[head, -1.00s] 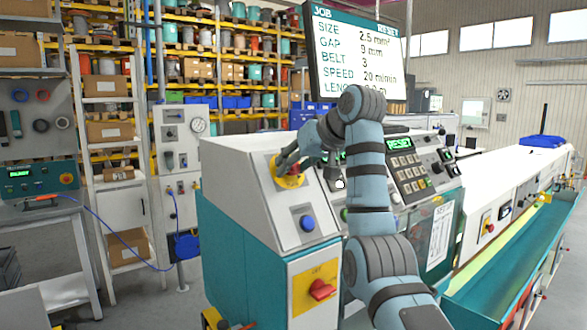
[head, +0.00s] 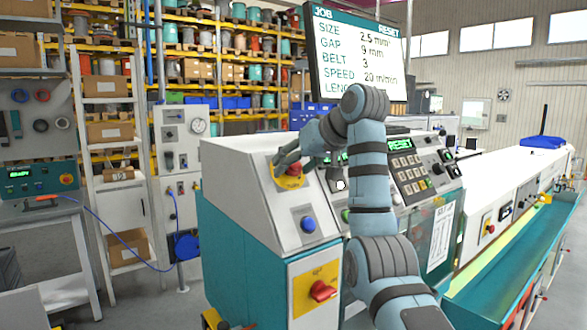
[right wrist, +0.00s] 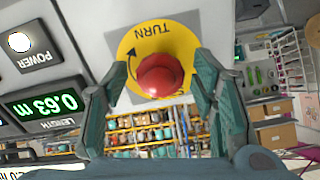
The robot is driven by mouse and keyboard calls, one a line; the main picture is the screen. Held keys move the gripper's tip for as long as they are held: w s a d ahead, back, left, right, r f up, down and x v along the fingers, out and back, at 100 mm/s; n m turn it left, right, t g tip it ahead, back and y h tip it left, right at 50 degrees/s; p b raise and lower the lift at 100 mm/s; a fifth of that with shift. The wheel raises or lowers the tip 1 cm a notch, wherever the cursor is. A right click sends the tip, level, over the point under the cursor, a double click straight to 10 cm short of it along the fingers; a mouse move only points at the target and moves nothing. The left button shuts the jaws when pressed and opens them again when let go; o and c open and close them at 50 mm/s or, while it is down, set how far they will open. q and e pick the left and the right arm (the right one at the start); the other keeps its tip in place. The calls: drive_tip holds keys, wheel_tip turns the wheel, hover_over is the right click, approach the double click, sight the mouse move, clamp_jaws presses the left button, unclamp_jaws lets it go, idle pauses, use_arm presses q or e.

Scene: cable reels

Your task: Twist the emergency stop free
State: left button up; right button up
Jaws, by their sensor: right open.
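The emergency stop is a red mushroom button (head: 293,169) on a round yellow plate (head: 289,182), on the sloped front of the white and teal machine. In the right wrist view, the red button (right wrist: 160,76) sits on the yellow plate (right wrist: 133,52), marked TURN with a curved arrow. My right gripper (head: 286,158) is at the button; in the right wrist view its open fingers (right wrist: 160,68) stand on either side of the red head. Gaps show between fingers and head, so it is not gripped. My left gripper is not in view.
A blue button (head: 308,224) is below the stop, and a red switch on a yellow plate (head: 316,289) is lower. A keypad panel (head: 408,172) lies right of my right arm. A job screen (head: 357,50) hangs above. The lit length display (right wrist: 45,104) is close by.

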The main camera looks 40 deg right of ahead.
drive_tip(key=shift+s+r, duration=0.2)
drive_tip(key=shift+v, duration=0.95)
drive_tip(key=b+v, duration=0.2)
drive_tip(key=b, duration=0.2)
drive_tip(key=shift+s+f+b, duration=0.15)
drive_tip(key=shift+b, duration=0.25)
drive_tip(key=b+v, duration=0.1)
drive_tip(key=v, duration=0.2)
drive_tip(key=shift+s+r, duration=0.1)
drive_tip(key=shift+r, duration=0.15)
drive_tip(key=shift+d, duration=0.1)
